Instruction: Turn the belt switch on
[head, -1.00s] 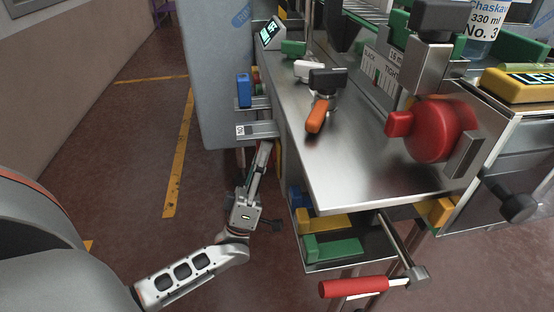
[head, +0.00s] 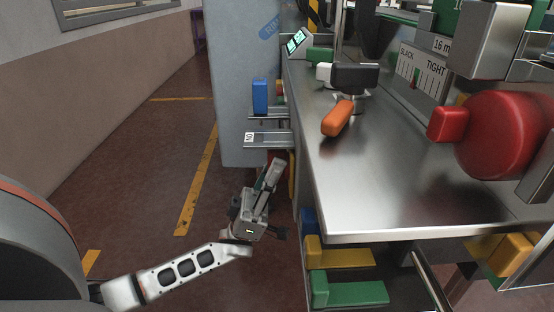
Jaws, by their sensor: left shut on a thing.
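No part in view is clearly labelled as the belt switch. An orange lever (head: 337,118) under a black block (head: 355,76) and a large red knob (head: 503,135) are on the bench, both away from the gripper. My right gripper is not in view.
A blue block (head: 260,96) stands on a small shelf beside the grey cabinet (head: 236,75). A lit display (head: 296,41) is at the back. Yellow (head: 340,257) and green (head: 350,292) blocks sit below the bench top. The floor at left is clear.

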